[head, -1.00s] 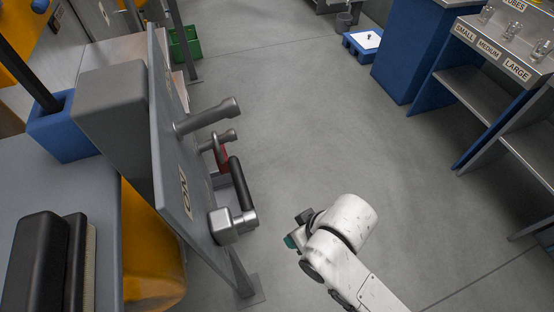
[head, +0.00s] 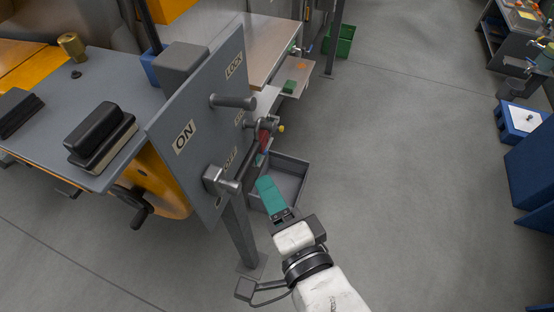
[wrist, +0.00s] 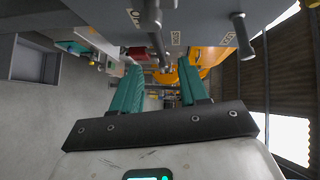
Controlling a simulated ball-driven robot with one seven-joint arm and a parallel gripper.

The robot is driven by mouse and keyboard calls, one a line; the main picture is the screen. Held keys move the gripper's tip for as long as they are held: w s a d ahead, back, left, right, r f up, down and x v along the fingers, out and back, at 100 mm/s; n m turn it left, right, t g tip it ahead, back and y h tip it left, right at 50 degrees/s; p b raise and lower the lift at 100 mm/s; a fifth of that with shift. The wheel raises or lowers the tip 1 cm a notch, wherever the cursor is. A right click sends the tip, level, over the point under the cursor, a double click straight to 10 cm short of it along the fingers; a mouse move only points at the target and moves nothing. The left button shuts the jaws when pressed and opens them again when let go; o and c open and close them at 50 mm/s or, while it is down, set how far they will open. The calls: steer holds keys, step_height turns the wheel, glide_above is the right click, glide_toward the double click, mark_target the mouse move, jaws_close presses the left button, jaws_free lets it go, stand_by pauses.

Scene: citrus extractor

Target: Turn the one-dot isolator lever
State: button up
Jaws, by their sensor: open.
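A grey upright panel (head: 190,130) with ON, LOCK and OFF labels stands at the left in the head view. A lever (head: 222,182) with a square metal hub is on its near lower part, with a dark handle reaching back from it. A second grey peg-like handle (head: 232,101) sticks out higher up. I cannot make out dots on either. In the wrist view a lever (wrist: 156,32) hangs at top centre and a handle (wrist: 243,35) at upper right. My gripper (head: 266,186), with teal fingers, is open and empty just right of the near lever; its fingers (wrist: 160,68) show apart.
A red part (head: 264,137) sits beyond the near lever. A grey open bin (head: 290,180) is on the floor behind my gripper. The panel's post (head: 240,235) stands close on the left. The bench (head: 70,120) holds black blocks.

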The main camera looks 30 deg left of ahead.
mark_target(250, 155)
steer(key=p+x, duration=0.1)
steer(key=x, duration=0.9)
steer(key=shift+w+a+f, duration=0.1)
steer(key=shift+w+a, duration=0.05)
steer(key=shift+w, duration=0.05)
steer(key=shift+c, duration=0.2)
jaws_close()
